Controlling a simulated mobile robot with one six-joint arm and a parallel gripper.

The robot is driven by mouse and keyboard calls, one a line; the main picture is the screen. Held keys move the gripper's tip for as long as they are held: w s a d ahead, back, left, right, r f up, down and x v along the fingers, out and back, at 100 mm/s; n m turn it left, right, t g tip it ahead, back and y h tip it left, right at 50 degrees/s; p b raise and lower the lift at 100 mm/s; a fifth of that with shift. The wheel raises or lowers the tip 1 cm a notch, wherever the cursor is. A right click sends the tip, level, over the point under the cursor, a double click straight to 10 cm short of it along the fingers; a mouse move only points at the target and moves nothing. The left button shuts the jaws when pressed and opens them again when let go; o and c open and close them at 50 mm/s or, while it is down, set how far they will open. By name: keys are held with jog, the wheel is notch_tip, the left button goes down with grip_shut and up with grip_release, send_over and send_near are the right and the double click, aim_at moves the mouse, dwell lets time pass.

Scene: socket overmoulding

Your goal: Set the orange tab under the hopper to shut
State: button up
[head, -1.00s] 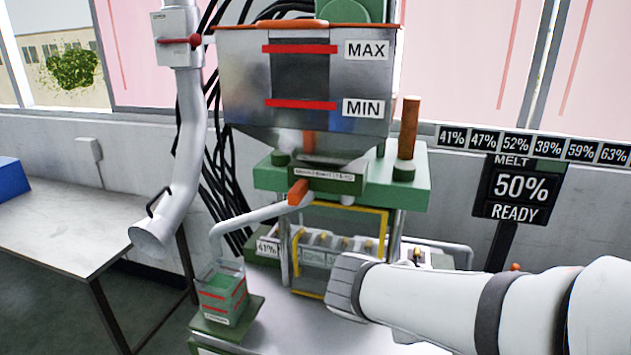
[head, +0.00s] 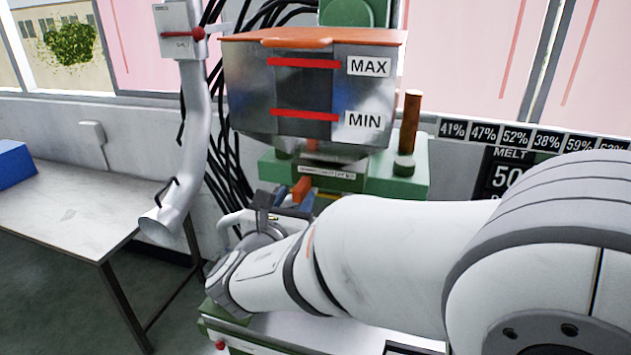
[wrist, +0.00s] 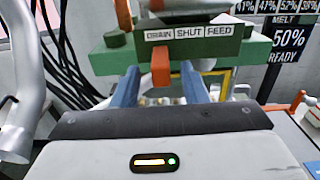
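The orange tab (wrist: 161,68) hangs from the green label strip (wrist: 205,31) under the hopper. In the wrist view it stands below the word DRAIN, left of SHUT and FEED. My gripper (wrist: 160,85) is open, its two blue fingers on either side of the tab, with a gap visible on each side. In the head view the tab (head: 301,187) shows just above my gripper (head: 290,204). The metal hopper (head: 243,87) with MAX and MIN marks is above. My arm hides much of the machine below.
A pale pipe (head: 196,130) with a red-handled box stands left of the hopper. A grey table (head: 60,215) is further left. A green plate (head: 390,180) and brown post (head: 410,120) are right of the strip. The melt display (wrist: 289,38) reads 50% READY.

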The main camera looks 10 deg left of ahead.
jog(key=shift+w+d, duration=0.1)
jog(key=shift+w, duration=0.8)
jog(key=shift+c, duration=0.3)
grip_shut()
